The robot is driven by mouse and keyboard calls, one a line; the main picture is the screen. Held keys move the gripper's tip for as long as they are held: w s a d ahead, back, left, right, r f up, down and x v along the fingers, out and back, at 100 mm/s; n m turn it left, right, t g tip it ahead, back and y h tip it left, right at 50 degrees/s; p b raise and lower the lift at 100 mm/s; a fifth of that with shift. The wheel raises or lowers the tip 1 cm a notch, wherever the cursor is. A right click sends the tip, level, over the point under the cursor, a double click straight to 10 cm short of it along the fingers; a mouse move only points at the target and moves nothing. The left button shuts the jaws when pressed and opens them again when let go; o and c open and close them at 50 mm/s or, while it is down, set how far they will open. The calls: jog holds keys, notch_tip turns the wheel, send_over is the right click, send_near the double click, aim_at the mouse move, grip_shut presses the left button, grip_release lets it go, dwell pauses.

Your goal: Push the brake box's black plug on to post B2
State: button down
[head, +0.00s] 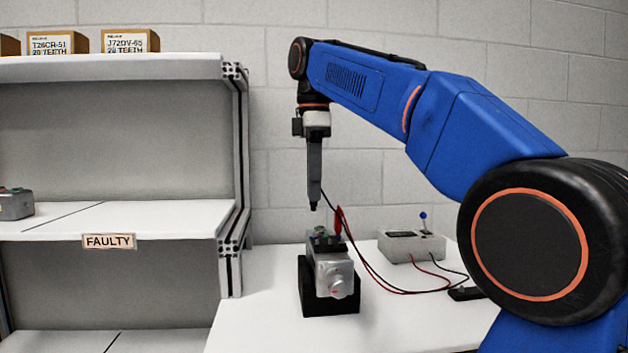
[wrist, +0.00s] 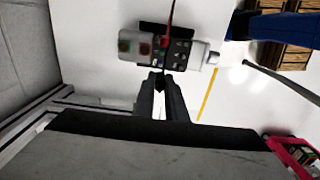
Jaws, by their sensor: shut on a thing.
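My gripper (head: 313,203) points straight down above the grey servo (head: 331,272), with a clear gap below it. It is shut on the small black plug (head: 313,207), whose dark lead trails off to the right. In the wrist view my gripper's fingers (wrist: 160,85) close around the dark plug, just below the servo in the picture. The dark post block (wrist: 175,55) sits on the servo's top, and its marks are too small for me to tell which post is B2. The red plug (head: 338,221) stands upright at the block. The brake box (head: 411,246) stands behind to the right, with a blue-knobbed lever.
The servo rests in a black cradle (head: 315,299) on the white table (head: 260,320). Red and black leads loop across the table right of it. A small black item (head: 465,293) lies farther right. A shelf labelled FAULTY (head: 109,242) stands left.

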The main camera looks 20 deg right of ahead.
jog(key=shift+f, duration=2.75)
jog(key=shift+f, duration=0.15)
jog(key=c, duration=1.7)
grip_release()
jog(key=shift+r, duration=3.5)
